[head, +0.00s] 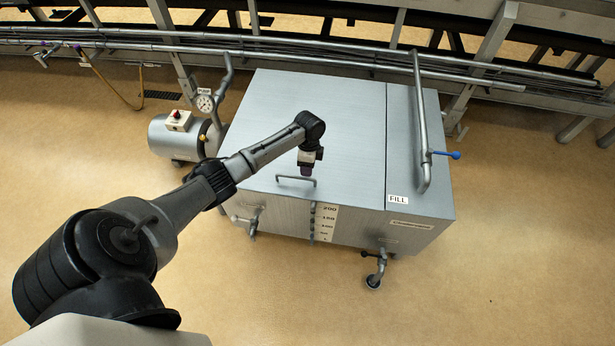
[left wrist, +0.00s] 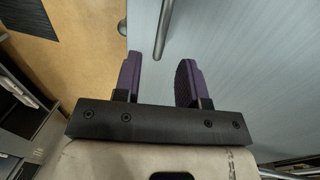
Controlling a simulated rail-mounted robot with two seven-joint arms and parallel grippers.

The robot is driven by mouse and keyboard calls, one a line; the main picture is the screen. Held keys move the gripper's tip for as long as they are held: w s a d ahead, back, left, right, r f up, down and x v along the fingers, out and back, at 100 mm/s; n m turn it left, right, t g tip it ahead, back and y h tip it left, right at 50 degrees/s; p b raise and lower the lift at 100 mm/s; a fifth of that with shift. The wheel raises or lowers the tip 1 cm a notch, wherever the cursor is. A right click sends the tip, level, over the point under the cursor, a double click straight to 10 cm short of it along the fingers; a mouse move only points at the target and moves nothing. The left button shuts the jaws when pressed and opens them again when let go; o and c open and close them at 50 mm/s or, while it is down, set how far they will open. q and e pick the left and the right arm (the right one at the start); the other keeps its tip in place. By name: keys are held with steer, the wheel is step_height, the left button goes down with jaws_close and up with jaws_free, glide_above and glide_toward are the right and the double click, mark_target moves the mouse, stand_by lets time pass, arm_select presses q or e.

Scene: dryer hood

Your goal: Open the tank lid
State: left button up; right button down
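The grey metal tank (head: 340,120) stands in the middle of the head view, with its wide lid (head: 300,115) lying flat and closed. A thin bar handle (head: 296,181) sits near the lid's front edge. My left gripper (head: 306,168) is over the lid, just behind the handle in the head view. In the left wrist view, the purple fingers of my left gripper (left wrist: 160,65) are spread apart with nothing between their pads. A metal bar (left wrist: 163,30), seemingly the handle, shows just beyond and between the fingertips. I cannot tell exact contact. My right gripper is not in view.
A fill pipe with a blue lever (head: 446,154) rises at the tank's right side, beside a FILL label (head: 398,199). A pump with a gauge (head: 205,103) stands at left. Rails and pipes (head: 300,55) run behind. The floor in front is clear.

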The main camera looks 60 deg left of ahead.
arm_select(q)
steer(key=shift+s+d+f+b, duration=0.15)
steer(key=shift+f+b, duration=0.1)
steer(key=shift+f, duration=0.75)
steer(key=shift+s+d+f+b, duration=0.15)
steer(key=shift+f+b, duration=0.05)
steer(key=shift+f, duration=0.75)
jaws_close()
